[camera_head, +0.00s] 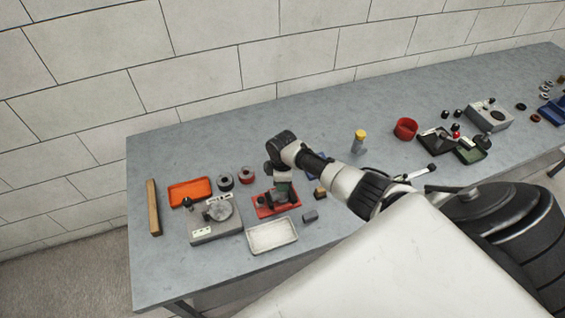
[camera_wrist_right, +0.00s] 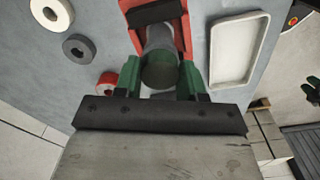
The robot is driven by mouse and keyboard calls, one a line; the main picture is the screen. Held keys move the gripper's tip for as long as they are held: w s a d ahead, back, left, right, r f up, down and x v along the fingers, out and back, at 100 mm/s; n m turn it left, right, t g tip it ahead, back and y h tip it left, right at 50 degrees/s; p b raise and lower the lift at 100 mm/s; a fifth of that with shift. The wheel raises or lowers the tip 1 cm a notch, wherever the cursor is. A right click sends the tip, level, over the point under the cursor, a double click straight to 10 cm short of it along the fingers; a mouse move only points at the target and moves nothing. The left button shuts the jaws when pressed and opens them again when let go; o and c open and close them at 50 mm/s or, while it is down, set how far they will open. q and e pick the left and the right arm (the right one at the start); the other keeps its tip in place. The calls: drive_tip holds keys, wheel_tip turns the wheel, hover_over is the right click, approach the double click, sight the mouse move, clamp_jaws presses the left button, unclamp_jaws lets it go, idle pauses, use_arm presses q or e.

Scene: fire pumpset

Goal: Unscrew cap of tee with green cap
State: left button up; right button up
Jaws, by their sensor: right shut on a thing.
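A red fixture (camera_head: 265,208) sits on the table, and its red body also shows in the wrist view (camera_wrist_right: 183,37). In the head view my right gripper (camera_head: 283,189) points down over the red fixture, and the tee is mostly hidden there. My left gripper is not in view.
A white tray (camera_head: 272,248) lies in front of the red fixture, with a small grey cylinder (camera_head: 310,216) beside it. A grey device (camera_head: 202,236), an orange tray (camera_head: 176,199) and two rings stand left. A yellow-capped fitting (camera_head: 359,149) and a red ring-shaped container (camera_head: 405,137) stand right.

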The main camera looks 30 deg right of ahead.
drive_tip(key=n, duration=0.4)
drive_tip(key=shift+b, duration=0.4)
drive_tip(key=o, duration=0.9)
